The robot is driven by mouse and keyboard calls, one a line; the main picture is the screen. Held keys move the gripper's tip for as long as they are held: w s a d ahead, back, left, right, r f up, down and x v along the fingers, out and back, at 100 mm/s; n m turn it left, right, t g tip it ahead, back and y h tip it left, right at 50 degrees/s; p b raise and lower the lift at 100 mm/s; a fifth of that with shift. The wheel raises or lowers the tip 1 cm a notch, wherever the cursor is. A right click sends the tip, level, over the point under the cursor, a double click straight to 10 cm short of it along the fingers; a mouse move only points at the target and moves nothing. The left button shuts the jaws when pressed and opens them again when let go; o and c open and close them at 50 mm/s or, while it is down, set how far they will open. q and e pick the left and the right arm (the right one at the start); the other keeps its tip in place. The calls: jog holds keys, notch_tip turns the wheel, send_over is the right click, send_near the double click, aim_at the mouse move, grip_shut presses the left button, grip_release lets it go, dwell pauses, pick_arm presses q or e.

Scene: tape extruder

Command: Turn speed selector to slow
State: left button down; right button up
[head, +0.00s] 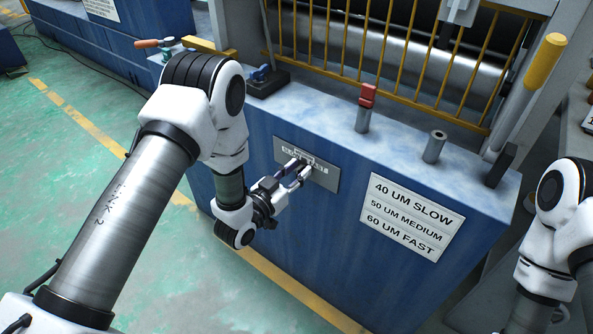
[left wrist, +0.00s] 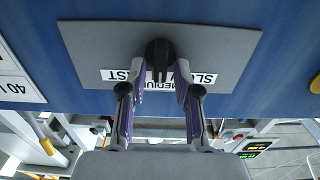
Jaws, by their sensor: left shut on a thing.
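The speed selector is a black knob (left wrist: 160,57) on a grey plate (left wrist: 225,42), which also shows on the blue machine front in the head view (head: 325,182). In the wrist view, the plate's label strip appears upside down, with SLOW right of the knob, MEDIUM partly covered by it and FAST to the left. The knob's grip bar points toward MEDIUM. My left gripper (left wrist: 159,82) has its fingers on either side of the bar, shut on it. In the head view, my left gripper (head: 303,168) reaches the plate and hides the knob.
A white sign (head: 410,217) reads 40 UM SLOW, 50 UM MEDIUM, 60 UM FAST. A red-capped post (head: 366,97) and a grey cylinder (head: 434,147) stand on the machine top, before a yellow guard grille (head: 375,45). My right arm is at the right edge. Green floor is open at left.

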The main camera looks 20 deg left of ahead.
pick_arm(q)
jog(key=shift+n, duration=0.3)
jog(key=n, duration=0.2)
jog(key=n+p, duration=0.1)
jog(key=n, duration=0.2)
jog(key=a+n+p, duration=0.1)
jog(key=n, duration=0.2)
jog(key=shift+w+f, duration=0.15)
jog(key=shift+f, duration=0.15)
jog(key=shift+n, duration=0.3)
jog(key=c, duration=1.2)
grip_release()
jog(key=v, duration=1.2)
